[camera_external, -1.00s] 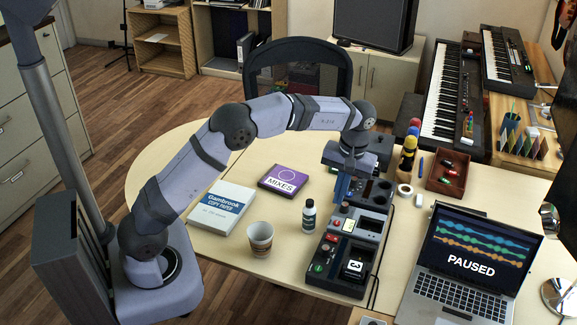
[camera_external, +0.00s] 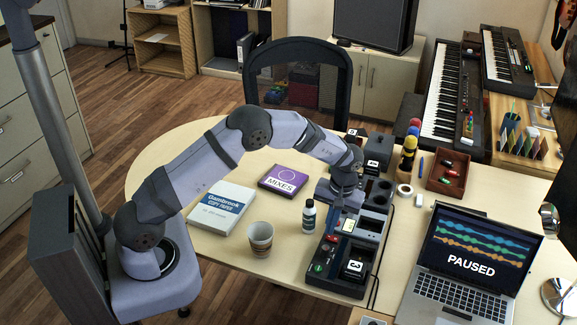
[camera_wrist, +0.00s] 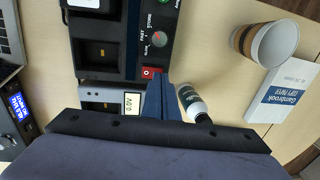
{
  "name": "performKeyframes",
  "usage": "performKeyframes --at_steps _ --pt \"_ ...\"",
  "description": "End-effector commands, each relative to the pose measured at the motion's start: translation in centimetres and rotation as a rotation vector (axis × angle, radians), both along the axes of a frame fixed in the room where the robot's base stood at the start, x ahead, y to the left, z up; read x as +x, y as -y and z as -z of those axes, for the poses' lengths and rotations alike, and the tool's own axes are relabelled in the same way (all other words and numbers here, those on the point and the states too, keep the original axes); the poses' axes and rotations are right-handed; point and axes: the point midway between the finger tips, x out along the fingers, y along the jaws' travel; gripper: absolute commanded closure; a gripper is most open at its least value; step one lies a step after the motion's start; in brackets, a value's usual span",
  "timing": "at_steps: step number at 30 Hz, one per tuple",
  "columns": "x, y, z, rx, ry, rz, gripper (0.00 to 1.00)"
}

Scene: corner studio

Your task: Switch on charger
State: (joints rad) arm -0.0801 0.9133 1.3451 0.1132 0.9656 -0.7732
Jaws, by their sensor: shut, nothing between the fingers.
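In the external view my gripper (camera_external: 334,230) is low over the charger's left edge. I cannot tell whether the tips touch the switch.
A paper cup (camera_external: 260,239), a copy-paper pack (camera_external: 222,207) and a purple box (camera_external: 283,181) lie further left. The laptop (camera_external: 465,265) is to the right. A black cable runs along the charger's right side.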

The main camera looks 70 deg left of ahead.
Motion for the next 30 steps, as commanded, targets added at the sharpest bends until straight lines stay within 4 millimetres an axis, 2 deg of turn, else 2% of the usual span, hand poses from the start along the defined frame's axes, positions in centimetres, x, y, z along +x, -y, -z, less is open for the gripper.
performKeyframes --at_steps 7,30 --pt "-0.1 -0.1 1.3 -0.001 -0.001 0.0 1.0" --pt "-0.3 -0.2 1.9 -0.001 -0.002 0.0 1.0"
